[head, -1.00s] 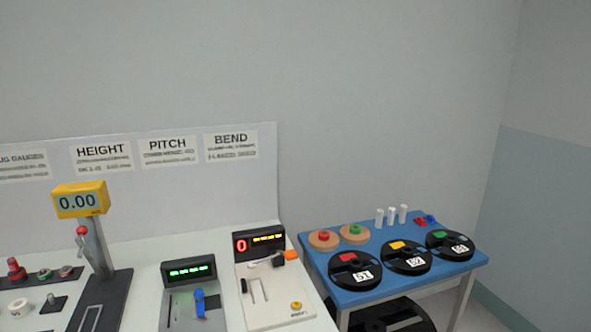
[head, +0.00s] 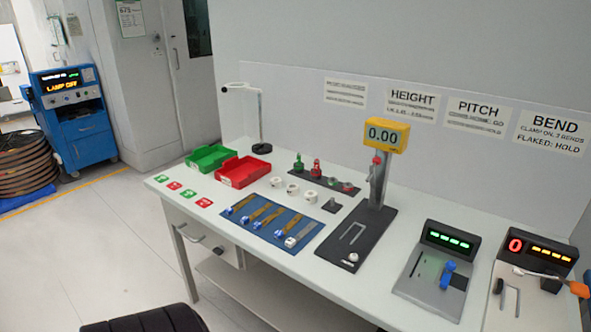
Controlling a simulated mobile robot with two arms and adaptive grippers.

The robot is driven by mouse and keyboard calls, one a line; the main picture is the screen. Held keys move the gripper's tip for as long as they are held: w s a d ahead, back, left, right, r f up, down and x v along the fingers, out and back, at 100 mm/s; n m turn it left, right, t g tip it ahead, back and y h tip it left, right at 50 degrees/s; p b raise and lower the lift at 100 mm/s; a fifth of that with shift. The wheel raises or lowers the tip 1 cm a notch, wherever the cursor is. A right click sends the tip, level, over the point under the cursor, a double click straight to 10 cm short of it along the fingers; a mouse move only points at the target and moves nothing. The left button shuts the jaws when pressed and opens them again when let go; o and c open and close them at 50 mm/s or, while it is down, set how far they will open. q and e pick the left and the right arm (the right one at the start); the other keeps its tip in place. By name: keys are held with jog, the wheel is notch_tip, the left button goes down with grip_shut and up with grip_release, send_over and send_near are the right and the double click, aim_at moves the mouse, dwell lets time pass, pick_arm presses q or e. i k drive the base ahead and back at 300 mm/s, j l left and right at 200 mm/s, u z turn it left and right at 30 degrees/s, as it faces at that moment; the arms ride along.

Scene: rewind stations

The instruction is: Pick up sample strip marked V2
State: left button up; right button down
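Several sample strips lie side by side on a blue mat (head: 257,229) on the white bench. Three are brownish with blue-and-white tags at their near ends: the left strip (head: 243,201), the middle strip (head: 264,213) and the third strip (head: 273,220). The rightmost strip (head: 304,232) is greyer with a whitish tag. The marks on the tags are too small to read, so I cannot tell which is V2. Neither of my grippers is in view.
The bench (head: 150,182) also holds a green bin (head: 211,157), a red bin (head: 242,171), white rings, plug gauges, a height gauge (head: 383,135), a pitch station (head: 440,272) and a bend station (head: 535,262). A blue cabinet (head: 88,128) stands left. Floor in front is partly open.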

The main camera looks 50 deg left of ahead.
aim_at(257, 227)
jog(key=u, duration=1.9)
